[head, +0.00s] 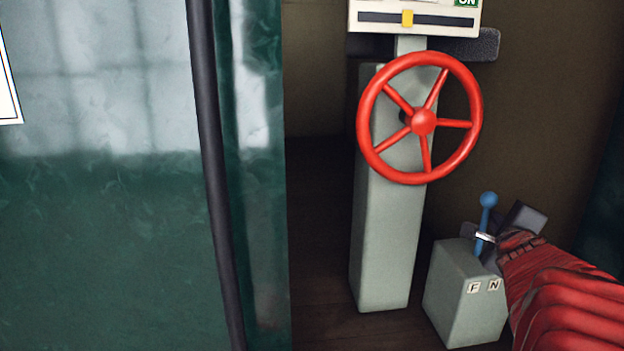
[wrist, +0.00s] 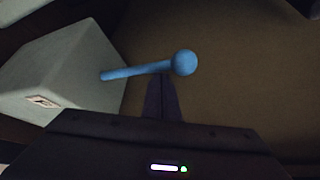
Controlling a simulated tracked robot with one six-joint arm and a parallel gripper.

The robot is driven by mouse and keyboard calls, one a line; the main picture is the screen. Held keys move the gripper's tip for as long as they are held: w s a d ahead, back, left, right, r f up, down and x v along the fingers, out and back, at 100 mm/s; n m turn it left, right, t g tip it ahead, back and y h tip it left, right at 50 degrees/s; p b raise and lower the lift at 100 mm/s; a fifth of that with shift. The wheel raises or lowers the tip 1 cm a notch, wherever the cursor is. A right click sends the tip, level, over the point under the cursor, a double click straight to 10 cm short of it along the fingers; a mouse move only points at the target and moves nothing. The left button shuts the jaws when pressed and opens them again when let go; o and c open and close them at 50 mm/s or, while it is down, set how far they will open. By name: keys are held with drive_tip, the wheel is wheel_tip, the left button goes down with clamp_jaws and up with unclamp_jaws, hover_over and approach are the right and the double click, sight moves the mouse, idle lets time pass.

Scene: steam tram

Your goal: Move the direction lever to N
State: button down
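The direction lever (head: 482,222) is a blue rod with a round blue knob, standing nearly upright on a grey box (head: 462,285) at lower right. Labels F (head: 474,287) and N (head: 493,285) show on the box front; any further label is hidden by my red arm. I cannot tell which label the lever points to. My gripper (head: 486,237) is at the rod, below the knob. In the wrist view the lever (wrist: 140,70) crosses just beyond the dark fingers (wrist: 162,98). Whether they are closed around it is unclear.
A red handwheel (head: 424,120) on a grey pedestal (head: 384,240) stands left of the lever box. Above it is a panel (head: 440,17) with a yellow slider. A dark pole (head: 208,130) and a green wall (head: 100,240) fill the left side.

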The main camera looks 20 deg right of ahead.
wheel_tip(320, 180, up, 10)
drive_tip(key=shift+f, duration=0.25)
idle(1.0)
drive_tip(key=shift+r, duration=0.15)
